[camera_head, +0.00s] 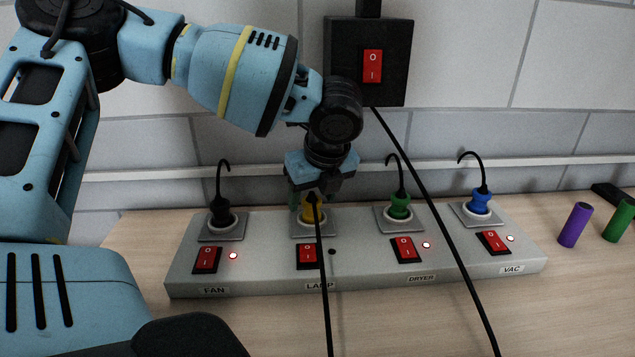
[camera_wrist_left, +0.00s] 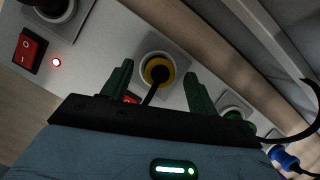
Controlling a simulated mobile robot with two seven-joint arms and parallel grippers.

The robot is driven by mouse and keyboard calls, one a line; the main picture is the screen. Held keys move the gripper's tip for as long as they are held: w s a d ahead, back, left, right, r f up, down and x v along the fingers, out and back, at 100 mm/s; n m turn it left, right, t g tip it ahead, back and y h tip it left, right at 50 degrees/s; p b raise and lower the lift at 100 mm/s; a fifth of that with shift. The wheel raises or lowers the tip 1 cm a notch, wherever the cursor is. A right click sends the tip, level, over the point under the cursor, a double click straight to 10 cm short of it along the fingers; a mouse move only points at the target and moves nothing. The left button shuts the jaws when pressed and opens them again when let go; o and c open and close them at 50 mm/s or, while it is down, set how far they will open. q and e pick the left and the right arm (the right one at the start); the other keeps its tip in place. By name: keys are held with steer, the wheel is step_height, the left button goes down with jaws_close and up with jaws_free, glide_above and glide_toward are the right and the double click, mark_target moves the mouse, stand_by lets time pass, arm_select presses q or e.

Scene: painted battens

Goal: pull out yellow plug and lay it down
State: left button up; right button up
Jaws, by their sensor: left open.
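The yellow plug (camera_head: 307,213) sits in the LAMP socket of the grey power strip (camera_head: 270,276), with its black cord running toward the front. My left gripper (camera_head: 313,196) is right above it, pointing down, and hides part of it in the head view. In the left wrist view the yellow plug (camera_wrist_left: 158,69) lies between the two green fingers of my left gripper (camera_wrist_left: 158,75). The fingers are open, with a gap on each side of the plug. My right gripper is not in view.
Black (camera_head: 221,212), green (camera_head: 400,206) and blue (camera_head: 480,201) plugs stand in the neighbouring sockets. The LAMP indicator (camera_head: 332,252) is dark; the others glow. A switch box (camera_head: 340,60) hangs on the wall. Bare table shows in front.

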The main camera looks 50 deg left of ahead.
arm_select(q)
steer(key=shift+x, duration=1.1)
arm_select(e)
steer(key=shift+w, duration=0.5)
arm_select(q)
steer(key=c, duration=1.1)
steer(key=o, duration=0.3)
steer(key=c, duration=0.4)
steer(key=shift+o, duration=0.2)
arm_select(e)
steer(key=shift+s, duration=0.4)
arm_select(q)
steer(key=shift+r, duration=0.15)
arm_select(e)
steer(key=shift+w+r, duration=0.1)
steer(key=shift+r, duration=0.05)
